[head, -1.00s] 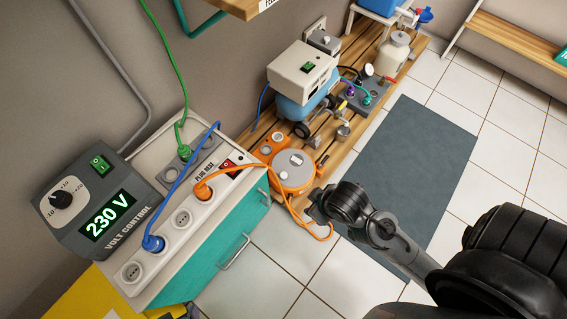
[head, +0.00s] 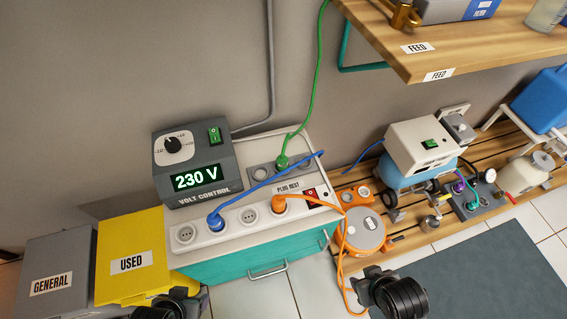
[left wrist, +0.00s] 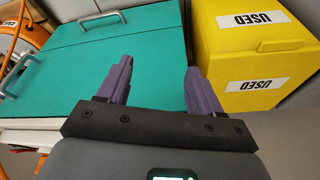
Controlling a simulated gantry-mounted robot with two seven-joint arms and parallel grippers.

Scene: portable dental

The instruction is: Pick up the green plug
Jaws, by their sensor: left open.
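The green plug (head: 282,161) stands upright in the grey plug rest (head: 262,172) on top of the cabinet, its green cable rising along the wall. My left gripper (left wrist: 157,70) is open and empty in the left wrist view, its two purple fingers in front of the teal cabinet (left wrist: 80,85) and beside the yellow bin. In the head view only a dark part of my left arm shows at the bottom edge, well below the plug. A dark part of my right arm shows at bottom right; its fingers cannot be made out.
A white power strip (head: 250,217) holds a blue plug (head: 214,222) and an orange plug (head: 279,204). Their cables run near the green plug. The volt control box (head: 192,165) stands left of it. A yellow bin (head: 130,262) is at lower left; a wooden shelf (head: 450,50) overhangs at upper right.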

